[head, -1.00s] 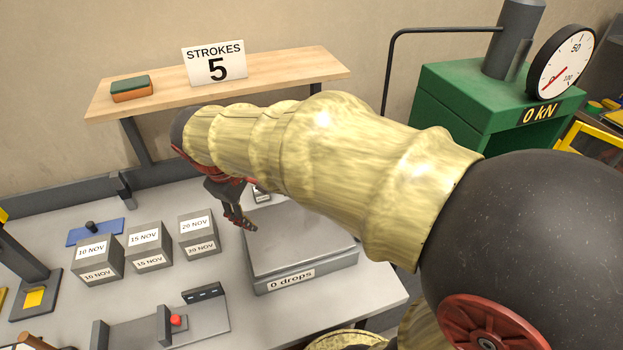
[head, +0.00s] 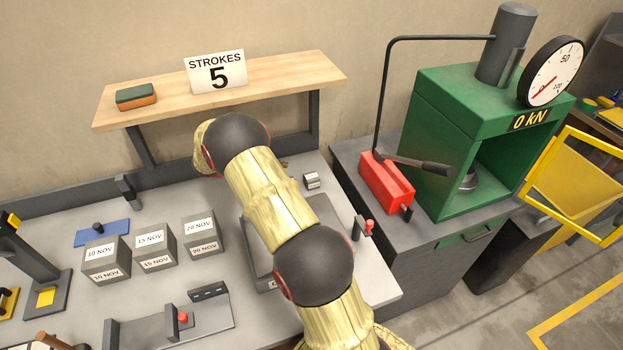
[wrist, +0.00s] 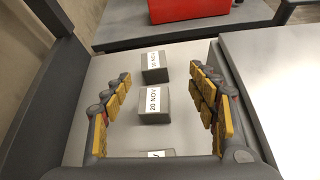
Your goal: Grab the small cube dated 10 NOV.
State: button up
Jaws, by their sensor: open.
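My gripper (wrist: 160,76) is open and empty in the wrist view, with its yellow-padded fingers on either side of a short row of small grey cubes. The far small cube (wrist: 154,68) has a label that seems to read 10 NOV, but it is small and blurred. The middle small cube (wrist: 154,104) reads 20 NOV. A third small cube (wrist: 155,153) shows only in part at the bottom, its label unreadable. In the head view one small cube (head: 312,181) shows right of my arm, its date unreadable. My arm hides my gripper there.
Larger blocks dated 10 NOV (head: 105,260), 15 NOV (head: 154,247) and 20 NOV (head: 201,233) stand at left. A wooden shelf (head: 290,70) overhangs the back. The red pump (head: 386,183) and green press (head: 450,110) stand at right.

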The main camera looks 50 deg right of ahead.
aim_at(305, 178)
jog(key=shift+n+g+h, duration=0.3)
jog(key=shift+n+h, duration=0.4)
jog(key=d+f, duration=0.2)
jog(key=f, duration=0.1)
jog(key=d+f, duration=0.1)
jog(key=shift+w+d+f, duration=0.1)
jog(key=shift+w+f, duration=0.1)
jog(key=shift+w, duration=0.1)
jog(key=shift+s+b+x, duration=0.15)
jog(key=shift+b+x, duration=0.15)
jog(key=shift+x, duration=1.65)
jog(key=shift+s+b+x, duration=0.1)
jog(key=shift+b+x, duration=0.2)
jog(key=shift+x, duration=1.6)
jog(key=shift+r, duration=0.1)
jog(key=shift+c, duration=0.9)
jog(key=c, duration=1.3)
